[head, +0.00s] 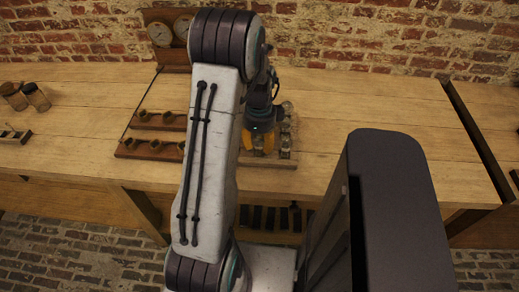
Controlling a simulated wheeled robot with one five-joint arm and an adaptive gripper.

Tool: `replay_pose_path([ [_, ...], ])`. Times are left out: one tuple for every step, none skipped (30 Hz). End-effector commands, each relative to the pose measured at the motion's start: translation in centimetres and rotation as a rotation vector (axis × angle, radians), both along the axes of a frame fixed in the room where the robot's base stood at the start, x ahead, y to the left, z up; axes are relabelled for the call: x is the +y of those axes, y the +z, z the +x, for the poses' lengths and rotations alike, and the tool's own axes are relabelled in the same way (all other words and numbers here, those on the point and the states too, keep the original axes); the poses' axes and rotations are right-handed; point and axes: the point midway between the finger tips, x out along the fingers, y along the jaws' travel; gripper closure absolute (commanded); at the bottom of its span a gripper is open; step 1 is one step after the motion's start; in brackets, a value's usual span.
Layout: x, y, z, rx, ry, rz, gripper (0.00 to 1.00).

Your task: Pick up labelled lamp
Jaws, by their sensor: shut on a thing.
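My gripper (258,141) has orange fingers and points down over a small wooden rack (268,161) near the front of the bench. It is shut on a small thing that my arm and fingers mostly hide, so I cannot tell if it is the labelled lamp. Several small glass pieces (286,142), which may be lamps, stand in a row on the rack just right of my fingers. No label can be read at this size.
The wooden bench (360,110) is clear to the right, up to a dark gap. Wooden holders (150,145) with small cups lie left of my arm. A gauge board (161,34) stands by the brick wall.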

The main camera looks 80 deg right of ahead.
Motion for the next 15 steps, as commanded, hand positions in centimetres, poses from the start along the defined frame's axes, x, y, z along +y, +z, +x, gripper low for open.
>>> replay_pose_path([
  [-0.01, 0.01, 0.00, 0.000, 0.000, 0.000, 0.77],
  [-0.01, 0.02, 0.00, 0.000, 0.000, 0.000, 0.79],
  [-0.01, 0.02, 0.00, 0.000, 0.000, 0.000, 0.83],
  [-0.01, 0.02, 0.00, 0.000, 0.000, 0.000, 0.86],
  [-0.01, 0.02, 0.00, 0.000, 0.000, 0.000, 0.88],
  [-0.01, 0.03, 0.00, 0.000, 0.000, -0.001, 0.88],
  [-0.01, 0.03, 0.00, 0.000, 0.000, -0.001, 0.88],
  [-0.01, 0.03, 0.00, 0.000, 0.000, -0.001, 0.88],
  [-0.01, 0.03, 0.00, 0.000, 0.000, -0.001, 0.88],
  [-0.01, 0.03, 0.00, 0.000, 0.000, -0.001, 0.88],
  [-0.02, 0.04, 0.00, 0.000, 0.000, -0.001, 0.88],
  [-0.02, 0.07, 0.00, 0.000, 0.000, -0.001, 0.88],
  [-0.03, 0.12, 0.00, 0.000, 0.000, -0.001, 0.88],
  [-0.04, 0.19, -0.01, 0.000, 0.000, -0.001, 0.88],
  [-0.05, 0.31, -0.01, 0.000, 0.000, -0.002, 0.88],
])
